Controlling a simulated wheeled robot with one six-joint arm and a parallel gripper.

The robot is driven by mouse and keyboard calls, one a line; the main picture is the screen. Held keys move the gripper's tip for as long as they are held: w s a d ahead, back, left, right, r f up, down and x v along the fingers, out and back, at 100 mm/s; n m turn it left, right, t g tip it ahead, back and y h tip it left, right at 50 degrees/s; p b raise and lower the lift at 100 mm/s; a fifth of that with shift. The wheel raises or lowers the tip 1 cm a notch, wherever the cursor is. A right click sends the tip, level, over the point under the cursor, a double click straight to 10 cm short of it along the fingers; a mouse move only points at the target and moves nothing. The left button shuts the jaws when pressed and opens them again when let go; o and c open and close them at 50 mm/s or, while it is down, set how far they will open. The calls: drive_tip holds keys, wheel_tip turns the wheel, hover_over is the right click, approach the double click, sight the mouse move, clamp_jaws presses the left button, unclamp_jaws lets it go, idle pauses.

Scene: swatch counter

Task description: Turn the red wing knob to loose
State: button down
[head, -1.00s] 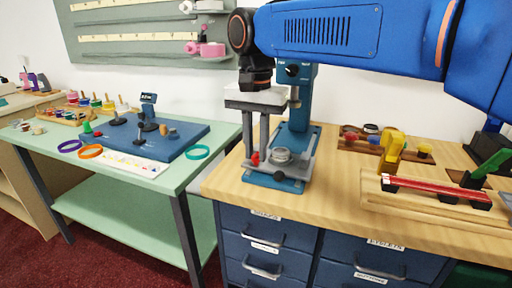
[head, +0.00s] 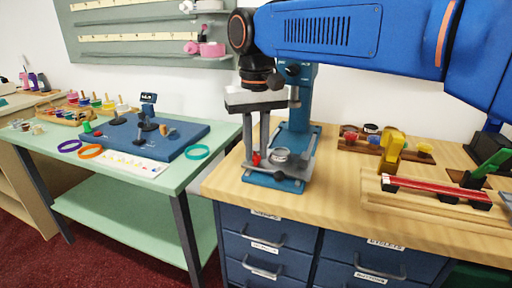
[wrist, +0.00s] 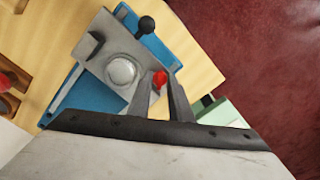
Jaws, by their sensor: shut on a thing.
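The red wing knob (head: 256,159) is at the left side of the grey table of a blue press (head: 272,180) on the wooden counter. It also shows in the wrist view (wrist: 160,78), beside the round silver cup (wrist: 121,71). My gripper (head: 257,152) points down from above, and its fingers are shut on the knob. In the wrist view my gripper (wrist: 162,86) has one finger on each side of the knob. The fingers hide part of the knob, and I cannot read any loose or tight mark.
The press column (head: 300,100) rises just behind my gripper. A black ball handle (wrist: 146,25) stands out from the press. A wooden rack of small pots (head: 372,146) and a red-topped fixture (head: 435,188) stand to the right. A green table (head: 120,215) is at the left.

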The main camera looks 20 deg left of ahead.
sight(256, 154)
drive_tip(key=shift+n, duration=0.6)
drive_tip(key=c, duration=1.6)
unclamp_jaws()
drive_tip(key=shift+r, duration=0.1)
wheel_tip(256, 154, up, 17)
drive_tip(key=shift+r, duration=0.15)
